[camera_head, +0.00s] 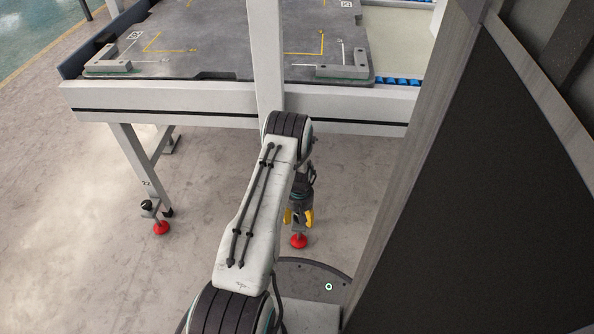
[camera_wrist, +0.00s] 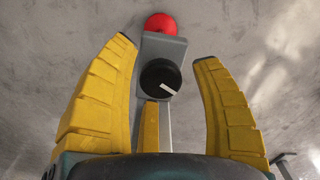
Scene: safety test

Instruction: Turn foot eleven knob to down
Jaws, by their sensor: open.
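A round black knob (camera_wrist: 158,76) on a grey bracket (camera_wrist: 163,47) shows in the wrist view. Its white mark points right and slightly down in that picture. A red foot (camera_wrist: 160,23) lies just beyond the bracket. My gripper (camera_wrist: 164,49) is open, with its yellow fingers left and right of the knob and apart from it. In the head view my gripper (camera_head: 299,220) points down just above a red foot (camera_head: 299,241); the knob there is hidden. No number for this foot is readable.
Another red foot (camera_head: 161,227) with a black knob (camera_head: 147,205) stands on the left by a table leg (camera_head: 138,160). The white table frame (camera_head: 190,105) runs behind my arm. A large dark panel (camera_head: 490,210) fills the right. The floor at left is clear.

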